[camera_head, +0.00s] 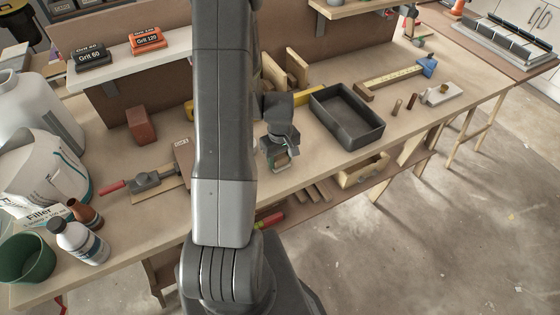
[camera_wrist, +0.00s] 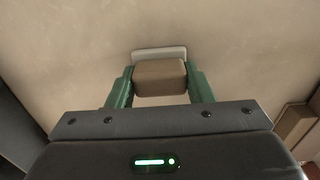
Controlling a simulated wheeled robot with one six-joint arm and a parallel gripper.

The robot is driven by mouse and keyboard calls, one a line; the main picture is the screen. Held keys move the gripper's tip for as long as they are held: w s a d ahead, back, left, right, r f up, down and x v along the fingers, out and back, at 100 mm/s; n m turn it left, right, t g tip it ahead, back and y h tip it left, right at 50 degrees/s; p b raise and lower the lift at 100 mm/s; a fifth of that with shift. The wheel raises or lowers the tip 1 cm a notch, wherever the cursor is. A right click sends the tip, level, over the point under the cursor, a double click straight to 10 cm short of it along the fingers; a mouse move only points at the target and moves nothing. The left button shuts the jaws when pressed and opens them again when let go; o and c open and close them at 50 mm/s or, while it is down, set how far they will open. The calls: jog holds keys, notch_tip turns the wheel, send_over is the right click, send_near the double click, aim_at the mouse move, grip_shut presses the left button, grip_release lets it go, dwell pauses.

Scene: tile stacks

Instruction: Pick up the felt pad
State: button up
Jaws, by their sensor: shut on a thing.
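My gripper (camera_head: 279,154) is over the front part of the workbench, left of the dark tray. In the wrist view its two green fingers (camera_wrist: 160,85) are shut on the sides of a brown block with rounded edges. A pale grey flat layer (camera_wrist: 160,53) shows at the block's far side. I take this block with its pale layer to be the felt pad (camera_wrist: 160,78). In the head view only a small tan part of it shows below the fingers. I cannot tell whether it touches the bench.
An empty dark tray (camera_head: 347,117) stands right of my gripper. A brown box (camera_head: 183,160) is to the left, partly behind my arm. A red-brown block (camera_head: 141,125), bottles and a green pot (camera_head: 27,258) are further left.

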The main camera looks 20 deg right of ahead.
aim_at(280, 157)
jog(key=shift+r+b, duration=0.55)
jog(key=shift+r, duration=4.5)
